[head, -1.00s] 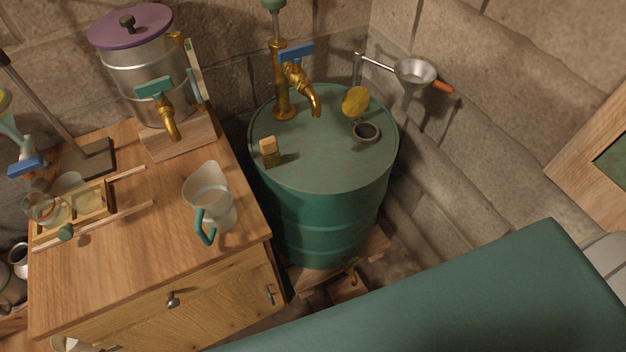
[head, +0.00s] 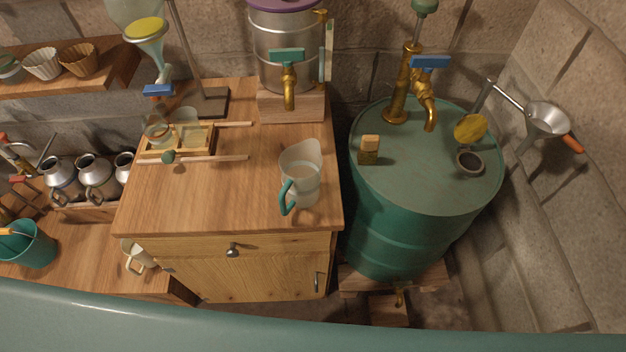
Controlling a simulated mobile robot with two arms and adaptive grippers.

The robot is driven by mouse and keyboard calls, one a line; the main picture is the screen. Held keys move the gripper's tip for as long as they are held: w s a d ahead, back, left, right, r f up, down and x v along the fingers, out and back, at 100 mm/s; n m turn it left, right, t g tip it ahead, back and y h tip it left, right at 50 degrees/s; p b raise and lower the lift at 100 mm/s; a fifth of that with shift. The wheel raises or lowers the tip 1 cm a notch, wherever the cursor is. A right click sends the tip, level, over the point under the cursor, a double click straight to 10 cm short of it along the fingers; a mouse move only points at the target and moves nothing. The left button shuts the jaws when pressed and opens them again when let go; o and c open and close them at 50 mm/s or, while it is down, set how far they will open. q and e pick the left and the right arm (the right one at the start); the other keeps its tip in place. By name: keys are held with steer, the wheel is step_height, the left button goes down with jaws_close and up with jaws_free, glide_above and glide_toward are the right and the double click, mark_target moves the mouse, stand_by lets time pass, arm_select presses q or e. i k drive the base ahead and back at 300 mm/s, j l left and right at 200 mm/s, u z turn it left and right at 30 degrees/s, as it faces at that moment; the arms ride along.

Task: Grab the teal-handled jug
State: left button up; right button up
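The teal-handled jug (head: 303,172) stands upright near the front right corner of the wooden cabinet top (head: 215,208) in the head view. It is pale and translucent, with a pouring lip at the top and its teal handle (head: 287,197) turned toward the front left. It looks empty. Neither of my grippers shows in the head view, and nothing touches the jug.
A steel urn (head: 285,50) with a teal-levered brass tap stands behind the jug. A green drum (head: 420,190) with a pump tap stands to the right. A wooden rack (head: 178,142) with glass vessels lies left. A teal surface (head: 300,325) crosses the foreground.

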mark_target(300, 164)
steer(key=k+j+z, duration=0.2)
steer(key=j+z, duration=0.25)
steer(key=k+j+z, duration=0.4)
steer(key=i, duration=0.1)
